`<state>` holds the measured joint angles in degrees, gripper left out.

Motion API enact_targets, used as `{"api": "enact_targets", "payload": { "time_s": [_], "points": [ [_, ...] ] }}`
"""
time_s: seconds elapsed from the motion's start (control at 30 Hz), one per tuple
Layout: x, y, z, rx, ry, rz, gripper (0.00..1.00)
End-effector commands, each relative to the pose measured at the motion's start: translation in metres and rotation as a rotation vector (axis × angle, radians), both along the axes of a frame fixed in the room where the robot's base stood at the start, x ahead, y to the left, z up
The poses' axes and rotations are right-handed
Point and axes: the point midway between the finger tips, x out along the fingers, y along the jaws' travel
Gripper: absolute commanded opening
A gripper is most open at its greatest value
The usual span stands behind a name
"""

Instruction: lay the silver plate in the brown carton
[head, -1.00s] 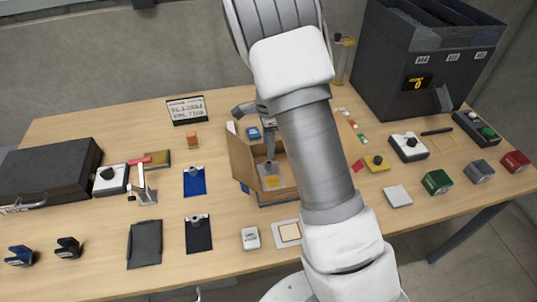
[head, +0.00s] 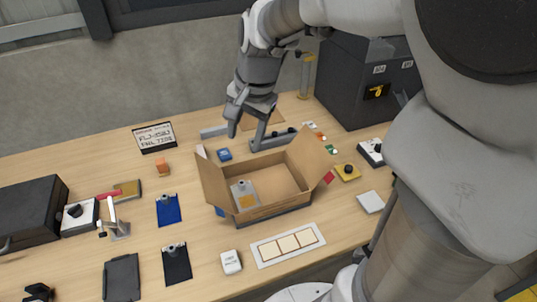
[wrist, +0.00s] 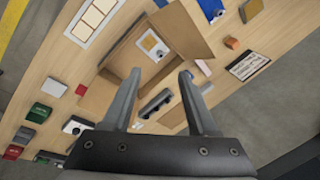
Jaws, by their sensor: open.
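The silver plate (head: 244,196), with a small clip and a yellow patch, appears to lie flat in the left part of the open brown carton (head: 277,211). The plate also shows inside the carton in the wrist view (wrist: 152,42). My gripper (head: 247,127) is open and empty, above the table behind the carton and apart from the plate. In the wrist view my gripper (wrist: 159,75) has nothing between its spread fingers; the carton's flap (wrist: 180,30) is beyond them.
A blue plate (head: 169,210) and a black plate (head: 177,264) lie left of the carton. A white three-square panel (head: 288,245) lies in front. A grey and black device (head: 272,142) sits behind the carton, and a dark bin (head: 350,90) stands back right.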

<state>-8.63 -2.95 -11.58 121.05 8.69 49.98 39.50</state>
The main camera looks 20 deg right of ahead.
Motion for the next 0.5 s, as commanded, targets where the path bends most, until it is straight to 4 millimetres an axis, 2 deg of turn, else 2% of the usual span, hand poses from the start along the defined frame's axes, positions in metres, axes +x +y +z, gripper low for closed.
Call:
{"api": "enact_targets", "payload": {
  "time_s": [0.03, 0.2, 0.33, 0.5],
  "points": [
    [-0.014, 0.0, 0.012, -0.012, -0.036, 0.062, 0.59],
    [-0.059, 0.0, 0.036, -0.091, -0.136, 0.284, 0.59],
    [-0.093, -0.001, 0.047, -0.176, -0.206, 0.446, 0.59],
    [-0.13, -0.004, 0.051, -0.295, -0.271, 0.624, 0.59]
  ]
}}
